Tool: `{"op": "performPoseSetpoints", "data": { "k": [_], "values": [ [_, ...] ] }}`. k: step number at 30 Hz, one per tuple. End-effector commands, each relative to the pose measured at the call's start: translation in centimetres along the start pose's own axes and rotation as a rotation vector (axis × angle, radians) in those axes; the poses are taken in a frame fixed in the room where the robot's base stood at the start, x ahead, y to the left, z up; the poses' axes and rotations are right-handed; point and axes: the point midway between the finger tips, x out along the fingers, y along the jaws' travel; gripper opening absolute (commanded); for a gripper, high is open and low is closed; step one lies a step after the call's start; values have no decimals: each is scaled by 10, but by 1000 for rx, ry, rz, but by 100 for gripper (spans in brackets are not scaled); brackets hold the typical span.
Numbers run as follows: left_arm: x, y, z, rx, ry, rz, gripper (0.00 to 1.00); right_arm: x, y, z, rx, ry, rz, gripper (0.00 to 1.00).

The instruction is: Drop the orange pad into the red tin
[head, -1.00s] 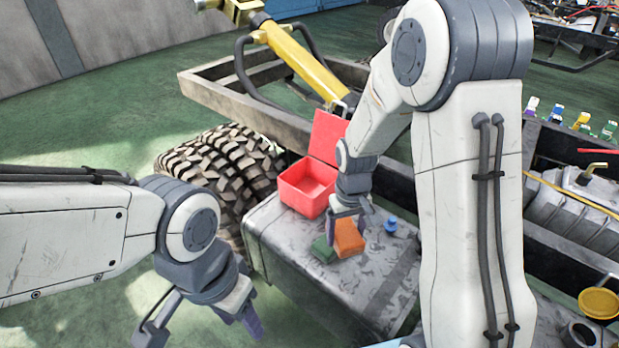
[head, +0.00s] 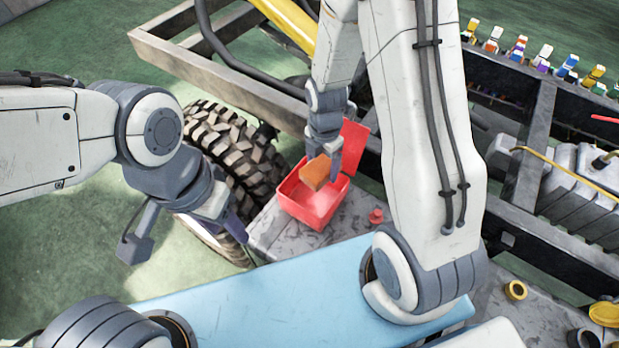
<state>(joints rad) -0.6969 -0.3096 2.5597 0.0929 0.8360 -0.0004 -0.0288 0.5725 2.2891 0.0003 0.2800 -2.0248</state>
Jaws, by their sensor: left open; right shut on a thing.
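The orange pad (head: 316,172) is held in my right gripper (head: 327,158), which is shut on it. The pad is tilted and hangs over the opening of the red tin (head: 309,211). The tin stands open on a grey metal block, its lid (head: 355,148) raised at the back right. Part of the tin's inside shows below the pad; the gripper and pad hide the rest. My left gripper (head: 192,242) is open and empty, to the left of the tin, above the floor near the tyre.
A small red knob (head: 376,215) stands on the grey block (head: 275,232) right of the tin. A large tyre (head: 235,150) is left of it. The dark chassis frame (head: 520,150) runs behind and right, with several coloured clips on it. Open green floor lies left.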

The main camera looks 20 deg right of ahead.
Motion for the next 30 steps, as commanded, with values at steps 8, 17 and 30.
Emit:
{"op": "performPoseSetpoints", "data": {
  "k": [8, 17, 30],
  "values": [
    [23, -2, 2, 0, 0, 0, 50, 24, -2, 2, -5, 0, -1, 28],
    [56, -4, 3, 0, 0, 0, 50, 58, -1, 1, -5, 0, 0, 28],
    [57, -4, 3, 0, 0, 0, 50, 60, 0, 0, -7, 0, 0, 100]
  ]
}}
